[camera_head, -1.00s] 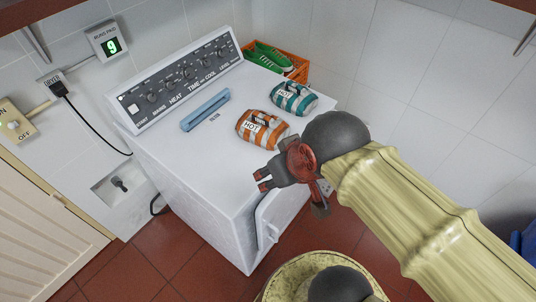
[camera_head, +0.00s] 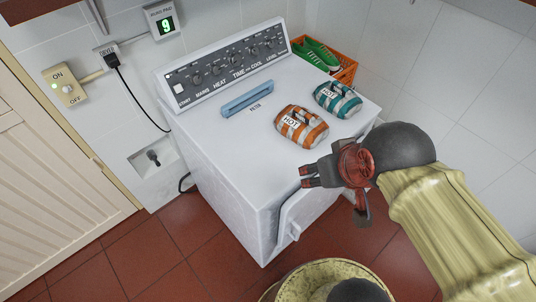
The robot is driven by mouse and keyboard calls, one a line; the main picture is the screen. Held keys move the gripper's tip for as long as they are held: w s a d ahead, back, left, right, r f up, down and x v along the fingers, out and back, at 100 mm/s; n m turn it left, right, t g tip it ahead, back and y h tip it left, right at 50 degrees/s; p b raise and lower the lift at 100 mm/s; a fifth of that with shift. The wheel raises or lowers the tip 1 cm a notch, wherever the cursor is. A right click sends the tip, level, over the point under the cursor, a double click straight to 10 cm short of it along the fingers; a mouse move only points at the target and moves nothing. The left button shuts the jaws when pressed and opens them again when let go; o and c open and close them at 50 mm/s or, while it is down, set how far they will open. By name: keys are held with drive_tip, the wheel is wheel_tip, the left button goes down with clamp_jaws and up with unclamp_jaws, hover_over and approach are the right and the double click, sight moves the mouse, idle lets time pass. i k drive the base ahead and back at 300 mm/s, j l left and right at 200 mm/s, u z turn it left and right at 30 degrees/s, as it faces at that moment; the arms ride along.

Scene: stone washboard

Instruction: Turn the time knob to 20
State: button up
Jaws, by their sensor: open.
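The time knob (camera_head: 232,63) is one of several dark knobs on the dark, sloped control panel (camera_head: 260,37) at the back of the white dryer (camera_head: 225,150). The word TIME is below it, between HEAT and COOL. Its pointer and scale are too small to read. My gripper (camera_head: 306,176) is open and empty near the dryer's front right edge, well in front of the panel and apart from the knob. Nothing hides the knob.
An orange-striped bundle (camera_head: 301,127) and a teal one (camera_head: 338,99), both labelled HOT, sit on the dryer top. A blue filter handle (camera_head: 247,99) lies before the panel. An orange crate (camera_head: 344,71) stands behind right. A black cord (camera_head: 140,105) hangs left.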

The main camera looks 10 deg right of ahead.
sight(236, 59)
drive_tip(key=i+l+z, duration=0.25)
drive_tip(key=i+l, duration=0.45)
